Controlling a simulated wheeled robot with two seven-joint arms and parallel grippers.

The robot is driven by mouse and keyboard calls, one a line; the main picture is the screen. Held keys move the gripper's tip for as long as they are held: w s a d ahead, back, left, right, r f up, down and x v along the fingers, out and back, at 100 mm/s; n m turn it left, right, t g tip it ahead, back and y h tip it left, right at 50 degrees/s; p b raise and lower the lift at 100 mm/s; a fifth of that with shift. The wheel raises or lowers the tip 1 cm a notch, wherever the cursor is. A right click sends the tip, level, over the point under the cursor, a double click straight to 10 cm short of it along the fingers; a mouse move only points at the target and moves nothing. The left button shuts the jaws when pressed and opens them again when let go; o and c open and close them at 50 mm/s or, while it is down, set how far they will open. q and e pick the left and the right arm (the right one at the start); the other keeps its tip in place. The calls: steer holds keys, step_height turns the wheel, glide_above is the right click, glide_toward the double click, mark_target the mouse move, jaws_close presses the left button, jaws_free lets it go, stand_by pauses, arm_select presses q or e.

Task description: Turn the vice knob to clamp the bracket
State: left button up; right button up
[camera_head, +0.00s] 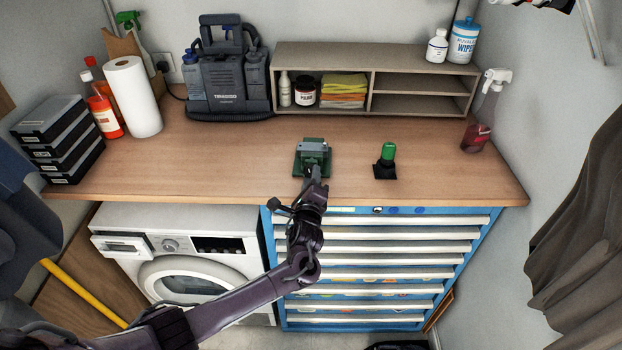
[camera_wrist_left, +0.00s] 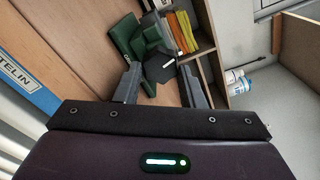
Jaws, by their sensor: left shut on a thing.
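The green vice (camera_head: 298,163) stands on the wooden bench, near its front edge. A grey piece, probably the bracket (camera_head: 313,146), shows at the top of the vice; I cannot tell how firmly it sits. My left gripper (camera_head: 314,174) reaches the front of the vice from the bench edge. In the left wrist view, the green vice (camera_wrist_left: 128,36) lies beyond the fingers. The dark, angular vice knob (camera_wrist_left: 160,67) shows between the two fingertips, and the gripper (camera_wrist_left: 160,82) is shut on it. My right gripper is not in view.
A green-topped object on a black base (camera_head: 387,160) stands to the right of the vice. A grey shelf (camera_head: 425,85), a dark machine (camera_head: 228,85) and a paper roll (camera_head: 132,97) are further back. The bench (camera_head: 230,160) is clear left of the vice.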

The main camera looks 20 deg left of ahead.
arm_select(q)
steer(key=o, duration=1)
steer(key=shift+d, duration=0.1)
steer(key=shift+f, duration=0.1)
steer(key=shift+s+f, duration=0.1)
steer(key=shift+f, duration=0.1)
